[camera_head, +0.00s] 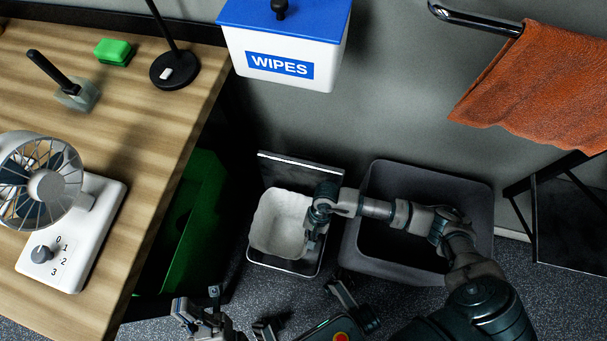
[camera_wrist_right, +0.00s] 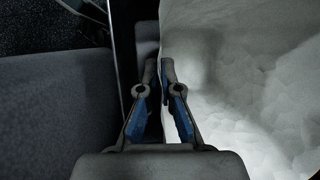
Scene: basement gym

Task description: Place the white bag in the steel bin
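The white bag (camera_head: 270,222) sits open-mouthed within the steel bin (camera_head: 286,267), whose rim shows in front and raised lid behind. My right gripper (camera_head: 316,222) is at the bag's right edge. In the right wrist view its fingertips (camera_wrist_right: 159,72) are nearly together, with the white bag (camera_wrist_right: 240,80) filling the right side and its edge running between them. The pinched part is barely visible. My left gripper (camera_head: 198,300) is low in the head view, in front of the bin, with fingers apart and empty.
A dark grey open bin (camera_head: 362,250) stands right of the steel bin, under my right arm. A green container (camera_head: 190,220) and the wooden table (camera_head: 150,170) are at left. A wipes box (camera_head: 285,45) is on the wall above; an orange towel (camera_head: 545,85) hangs right.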

